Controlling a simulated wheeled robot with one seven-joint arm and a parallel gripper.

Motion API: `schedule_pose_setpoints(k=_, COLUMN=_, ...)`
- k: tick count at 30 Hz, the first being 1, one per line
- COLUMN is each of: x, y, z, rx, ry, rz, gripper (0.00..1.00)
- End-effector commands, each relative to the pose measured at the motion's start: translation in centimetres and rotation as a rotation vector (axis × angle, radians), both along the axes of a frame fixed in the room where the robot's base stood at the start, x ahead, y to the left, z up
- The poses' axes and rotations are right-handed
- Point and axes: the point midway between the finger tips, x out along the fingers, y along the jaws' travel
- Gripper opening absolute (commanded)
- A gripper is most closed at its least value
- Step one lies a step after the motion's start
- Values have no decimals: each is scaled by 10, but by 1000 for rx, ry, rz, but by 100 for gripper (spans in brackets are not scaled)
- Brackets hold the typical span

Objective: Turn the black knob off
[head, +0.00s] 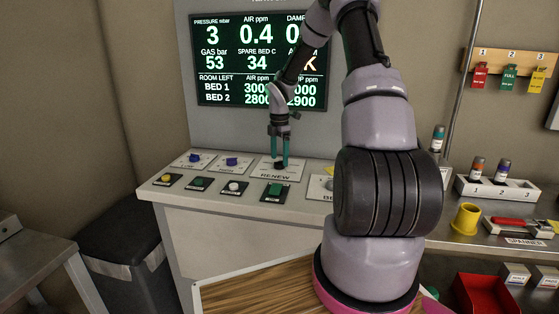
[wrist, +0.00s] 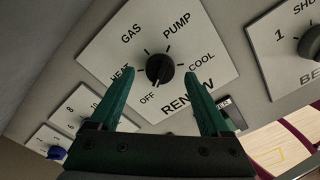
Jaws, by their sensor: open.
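The black knob (wrist: 159,69) sits at the middle of a white RENEW plate (wrist: 200,35). Marks around it read HEAT, GAS, PUMP, COOL and OFF. A small pale line shows on its lower side, towards OFF; its exact setting is hard to tell. My gripper (wrist: 160,74) is open, its green fingers on either side of the knob in the picture, with gaps between. I cannot tell how far above the plate the fingertips are. In the head view my gripper (head: 280,158) points down over the RENEW plate (head: 269,173), mostly hiding the knob.
Another dark knob (wrist: 311,44) is on the plate to the right, partly cut off. Blue knobs (head: 231,161) and several push buttons, including a green one (head: 274,189), are on the console (head: 215,196). A display (head: 259,62) stands behind.

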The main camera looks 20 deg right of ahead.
Motion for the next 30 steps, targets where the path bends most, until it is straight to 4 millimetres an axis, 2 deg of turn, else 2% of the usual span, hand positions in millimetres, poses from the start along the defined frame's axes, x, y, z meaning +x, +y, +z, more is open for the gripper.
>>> schedule_pose_setpoints(k=6, x=1, y=0, z=46, rx=-1, ry=-4, rz=0, gripper=81)
schedule_pose_setpoints(k=13, x=1, y=0, z=81, rx=0, ry=-3, rz=-1, gripper=81)
schedule_pose_setpoints(k=18, x=0, y=0, z=90, rx=0, ry=0, rz=1, gripper=81)
schedule_pose_setpoints(k=30, x=0, y=0, z=90, rx=0, ry=0, rz=1, gripper=81)
